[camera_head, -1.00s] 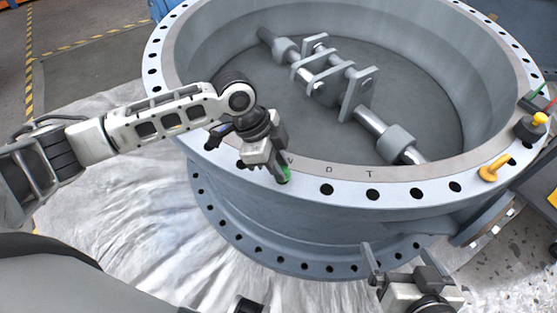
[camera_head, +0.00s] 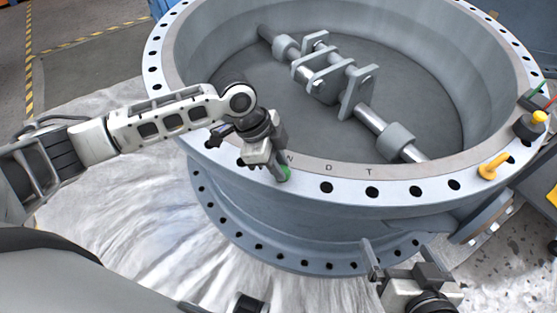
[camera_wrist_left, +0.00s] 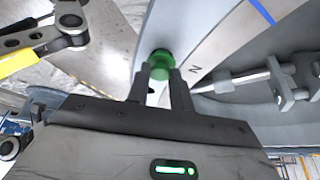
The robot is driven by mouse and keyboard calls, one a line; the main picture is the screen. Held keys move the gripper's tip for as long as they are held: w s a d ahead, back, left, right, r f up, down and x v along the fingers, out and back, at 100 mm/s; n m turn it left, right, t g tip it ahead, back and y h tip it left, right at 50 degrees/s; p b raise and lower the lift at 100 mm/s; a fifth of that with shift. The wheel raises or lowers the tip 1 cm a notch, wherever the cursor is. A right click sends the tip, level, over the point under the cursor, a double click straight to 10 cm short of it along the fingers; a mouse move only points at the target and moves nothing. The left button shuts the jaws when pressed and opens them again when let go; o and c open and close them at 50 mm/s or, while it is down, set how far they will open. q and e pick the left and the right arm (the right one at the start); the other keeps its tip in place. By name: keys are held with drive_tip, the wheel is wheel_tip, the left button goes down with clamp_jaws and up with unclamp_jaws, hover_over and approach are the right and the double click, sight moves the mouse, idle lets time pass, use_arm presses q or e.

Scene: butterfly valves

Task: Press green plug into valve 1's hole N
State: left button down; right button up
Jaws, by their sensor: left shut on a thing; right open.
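The green plug (camera_head: 285,173) is at the flange rim of valve 1 (camera_head: 300,205), by the letter N. My left gripper (camera_head: 280,172) is shut on the green plug, which also shows between the fingertips in the left wrist view (camera_wrist_left: 161,60). Hole N itself is hidden under the plug and fingers, so I cannot tell how deep the plug sits. The letter N (camera_wrist_left: 195,71) is marked on the rim beside the plug. My right gripper (camera_head: 392,262) is open and empty, in front of the valve at the lower right.
A yellow plug (camera_head: 494,166) stands on the rim farther right, near a dark holder with a yellow top (camera_head: 531,124). The valve's shaft (camera_head: 375,122) crosses its inside.

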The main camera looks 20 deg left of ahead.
use_arm(q)
drive_tip(key=shift+f, duration=0.2)
idle(0.6)
drive_tip(key=shift+f, duration=0.3)
drive_tip(key=c, duration=0.7)
unclamp_jaws()
drive_tip(key=shift+o, duration=0.2)
